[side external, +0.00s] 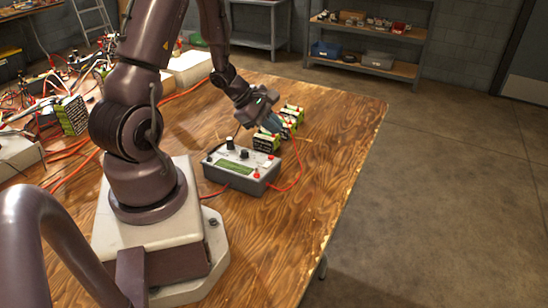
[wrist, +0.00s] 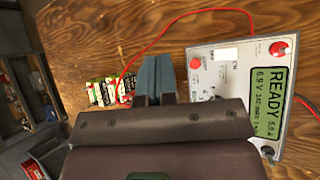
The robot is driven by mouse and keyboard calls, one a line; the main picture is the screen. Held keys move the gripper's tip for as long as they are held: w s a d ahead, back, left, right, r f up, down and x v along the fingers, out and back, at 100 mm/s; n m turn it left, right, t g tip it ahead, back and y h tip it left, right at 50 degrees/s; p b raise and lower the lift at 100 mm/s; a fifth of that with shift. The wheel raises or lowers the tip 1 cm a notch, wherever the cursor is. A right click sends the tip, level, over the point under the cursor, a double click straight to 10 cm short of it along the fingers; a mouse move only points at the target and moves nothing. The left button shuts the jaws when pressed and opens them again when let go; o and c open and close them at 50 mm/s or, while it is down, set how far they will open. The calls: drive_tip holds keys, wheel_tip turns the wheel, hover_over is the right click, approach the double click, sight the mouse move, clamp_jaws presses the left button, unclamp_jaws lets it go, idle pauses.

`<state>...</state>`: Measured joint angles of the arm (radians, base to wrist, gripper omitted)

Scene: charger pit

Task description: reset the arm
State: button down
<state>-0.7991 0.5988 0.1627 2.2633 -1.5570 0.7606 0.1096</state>
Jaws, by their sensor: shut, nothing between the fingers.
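My gripper (side external: 270,127) hangs over the wooden table beside the charger, its fingers pointing down toward the batteries. In the wrist view the two blue-grey fingers of my gripper (wrist: 154,75) are together with nothing between them. The grey charger box (side external: 240,168) stands in front of my gripper in the side view; in the wrist view the charger (wrist: 232,75) lies right of the fingers, its screen reading READY. Several green, white and black battery packs (side external: 267,142) stand behind the charger, partly hidden by my gripper. They also show left of the fingers in the wrist view (wrist: 102,93).
A red cable (side external: 298,165) runs between charger and batteries. Tangled wires and another green pack (side external: 72,115) lie on the table at the left. The table's right side (side external: 340,130) is bare. Metal shelves (side external: 365,60) with bins stand against the back wall.

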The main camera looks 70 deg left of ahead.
drive_tip(key=s+d+r+m+g+y, duration=0.1)
drive_tip(key=s+d+r+m, duration=0.3)
drive_tip(key=d+r+m, duration=0.6)
drive_tip(key=s+d+r+m+g+y, duration=0.1)
drive_tip(key=s+d+r+m, duration=0.3)
drive_tip(key=d+r+m, duration=0.6)
wheel_tip(320, 180, up, 4)
drive_tip(key=m, duration=0.5)
drive_tip(key=shift+s+d+f+m+y, duration=0.15)
drive_tip(key=shift+s+d+m+y, duration=0.15)
drive_tip(key=shift+d+m, duration=0.1)
